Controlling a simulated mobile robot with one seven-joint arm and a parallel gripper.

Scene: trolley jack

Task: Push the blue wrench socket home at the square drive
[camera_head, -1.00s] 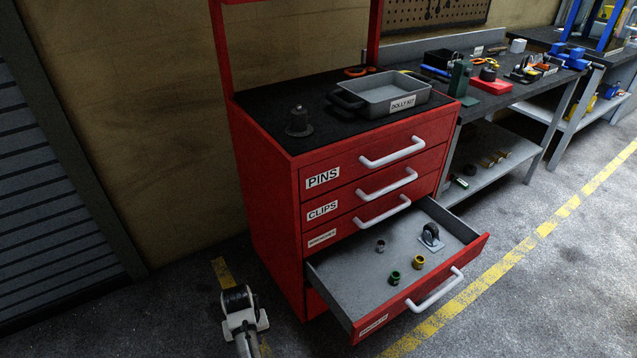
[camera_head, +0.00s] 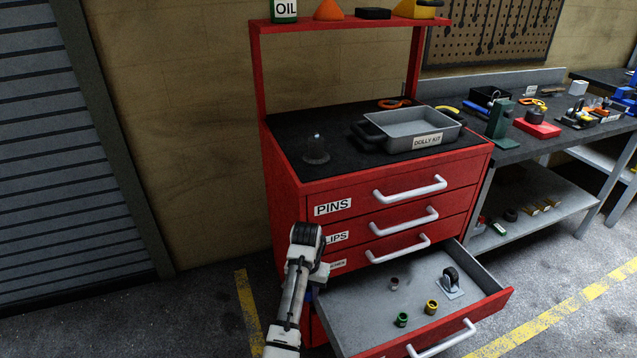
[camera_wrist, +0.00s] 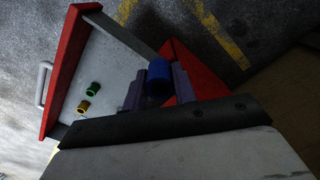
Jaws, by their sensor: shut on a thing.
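The blue wrench socket (camera_wrist: 158,82) is held between the jaws of my gripper (camera_wrist: 158,88) in the wrist view. A bit of blue shows beside my arm in the head view (camera_head: 309,293), by the drawer's left side; my arm hides most of the gripper there. A dark, round-based fitting (camera_head: 316,152) with a small pale tip stands upright on the cart's black top, at the left. It may carry the square drive, but it is too small to tell. My gripper is below and apart from it.
The open drawer (camera_head: 365,318) holds a green socket (camera_head: 401,320), a yellow socket (camera_head: 431,307), a grey socket (camera_head: 394,284) and a caster (camera_head: 450,282). A grey "DOLLY KIT" tray (camera_head: 415,130) stands right of the fitting. A shelf (camera_head: 345,24) spans above the cart.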

